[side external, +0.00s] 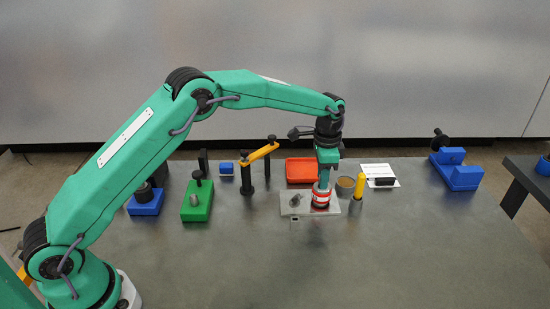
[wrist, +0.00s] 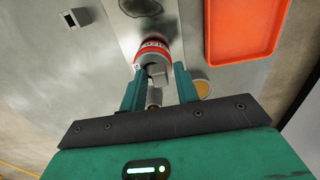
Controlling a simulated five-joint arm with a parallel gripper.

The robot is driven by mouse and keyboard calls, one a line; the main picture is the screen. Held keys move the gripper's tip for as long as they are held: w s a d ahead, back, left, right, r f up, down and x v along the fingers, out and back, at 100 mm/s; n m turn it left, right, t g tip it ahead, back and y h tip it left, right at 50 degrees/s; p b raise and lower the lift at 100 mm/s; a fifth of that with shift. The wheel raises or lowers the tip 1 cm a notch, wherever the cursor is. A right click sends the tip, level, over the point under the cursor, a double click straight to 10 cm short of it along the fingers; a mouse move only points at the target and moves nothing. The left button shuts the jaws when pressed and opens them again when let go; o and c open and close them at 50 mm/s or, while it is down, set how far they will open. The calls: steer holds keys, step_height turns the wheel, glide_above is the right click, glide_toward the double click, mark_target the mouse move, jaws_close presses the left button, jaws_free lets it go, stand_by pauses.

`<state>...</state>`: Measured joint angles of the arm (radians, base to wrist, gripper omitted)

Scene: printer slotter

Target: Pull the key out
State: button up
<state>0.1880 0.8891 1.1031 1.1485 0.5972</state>
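A red-and-white banded cylinder (side external: 321,196) stands on a light grey plate (side external: 298,211) in the side view. In the wrist view its red band (wrist: 152,54) with white lettering lies just beyond my fingertips. A small grey and dark piece (wrist: 154,97), which may be the key, shows between my fingers. My gripper (wrist: 159,72) points down over the cylinder, with its two green fingers apart on either side of that piece. Gaps seem to show beside it, so the gripper looks open. In the side view the key is hidden by my gripper.
An orange-red tray (side external: 301,170) lies just behind. A yellow-handled tool (side external: 359,186) and a round brown-topped cup (side external: 345,186) stand close right. A yellow bar on black posts (side external: 262,153), a green block (side external: 197,204) and blue blocks (side external: 455,170) are farther off. The front table is clear.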

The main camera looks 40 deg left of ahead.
jaws_close()
steer(key=shift+r, duration=0.25)
steer(key=shift+r, duration=3)
steer(key=shift+r, duration=0.1)
